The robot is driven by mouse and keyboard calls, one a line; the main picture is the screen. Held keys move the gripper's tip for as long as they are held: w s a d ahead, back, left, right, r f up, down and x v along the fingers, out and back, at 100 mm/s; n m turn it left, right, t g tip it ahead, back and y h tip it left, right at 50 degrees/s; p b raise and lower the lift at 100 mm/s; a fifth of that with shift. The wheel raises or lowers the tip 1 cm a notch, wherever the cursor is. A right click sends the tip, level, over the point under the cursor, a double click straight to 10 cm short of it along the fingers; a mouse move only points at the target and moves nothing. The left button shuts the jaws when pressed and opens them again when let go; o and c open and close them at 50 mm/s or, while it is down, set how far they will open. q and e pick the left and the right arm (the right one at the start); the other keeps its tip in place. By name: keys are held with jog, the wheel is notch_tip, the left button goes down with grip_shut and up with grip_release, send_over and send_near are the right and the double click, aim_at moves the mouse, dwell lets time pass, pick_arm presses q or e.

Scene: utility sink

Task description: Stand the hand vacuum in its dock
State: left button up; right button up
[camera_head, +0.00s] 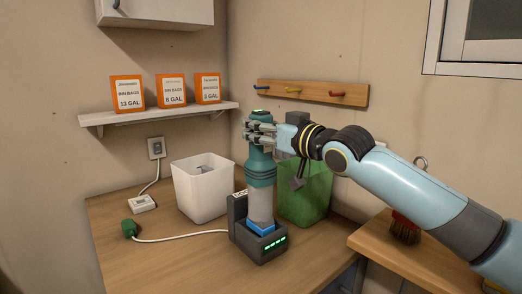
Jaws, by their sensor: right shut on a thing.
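The hand vacuum (261,168) is a teal and grey upright body in the middle of the camera_head view. Its lower end is at the dark grey dock (268,246), which has a blue part and green lights on its front. The vacuum looks upright; whether it is fully seated I cannot tell. My right gripper (259,133) is shut around the upper part of the vacuum, its arm coming in from the right. My left gripper is not in view.
A white bin (196,190) stands left of the dock and a green bin (306,203) behind it at right. A white cable runs from the dock to a green plug (129,229). A brush (404,228) is on the right counter. The table's front left is clear.

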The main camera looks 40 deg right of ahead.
aim_at(268, 151)
jog(key=shift+f+b, duration=0.35)
jog(key=shift+f, duration=1.9)
jog(key=shift+f, duration=0.2)
jog(key=o, duration=1.2)
